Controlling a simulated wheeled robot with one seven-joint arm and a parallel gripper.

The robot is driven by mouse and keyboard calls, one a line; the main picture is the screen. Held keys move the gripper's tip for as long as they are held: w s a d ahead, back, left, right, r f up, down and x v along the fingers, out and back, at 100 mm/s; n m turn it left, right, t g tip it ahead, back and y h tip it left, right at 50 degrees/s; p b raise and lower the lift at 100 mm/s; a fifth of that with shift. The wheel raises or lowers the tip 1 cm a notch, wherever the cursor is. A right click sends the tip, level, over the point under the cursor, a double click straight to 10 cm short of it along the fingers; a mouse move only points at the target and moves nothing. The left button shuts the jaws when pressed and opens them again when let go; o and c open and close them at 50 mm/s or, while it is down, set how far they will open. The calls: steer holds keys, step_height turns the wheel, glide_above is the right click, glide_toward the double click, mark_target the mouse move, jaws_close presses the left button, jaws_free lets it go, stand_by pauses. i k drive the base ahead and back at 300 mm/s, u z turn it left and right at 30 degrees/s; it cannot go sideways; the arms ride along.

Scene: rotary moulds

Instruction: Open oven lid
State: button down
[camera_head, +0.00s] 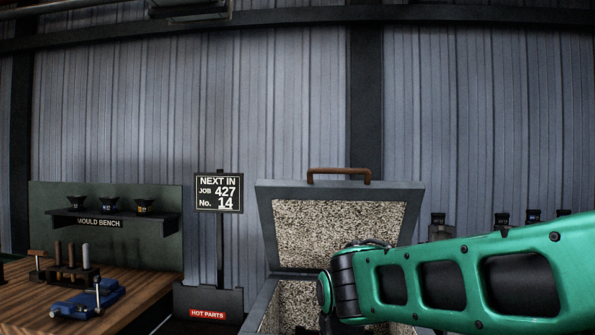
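The oven lid (335,228) stands raised and tilted back, with its speckled inner lining facing me. Its brown handle (338,171) is on the top edge. The oven body (265,306) is below the lid, with part of its speckled inside showing. My green arm (460,275) reaches in from the right and covers the lid's lower right corner and much of the oven opening. My gripper is not visible; it is either hidden behind the arm or below the picture's edge. No contact between gripper and handle shows.
A wooden mould bench (115,300) with a blue vise (85,303) and tools stands at left. A job sign (219,193) on a post and a dark "HOT PARTS" bin (208,300) stand beside the oven. A ribbed metal wall is behind. Several dark-topped items line the right.

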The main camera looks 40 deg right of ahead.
mark_target(304, 222)
steer(key=u, duration=1)
steer(key=i, duration=0.8)
steer(key=z, duration=3.9)
steer(key=i, duration=0.6)
steer(key=u, duration=0.15)
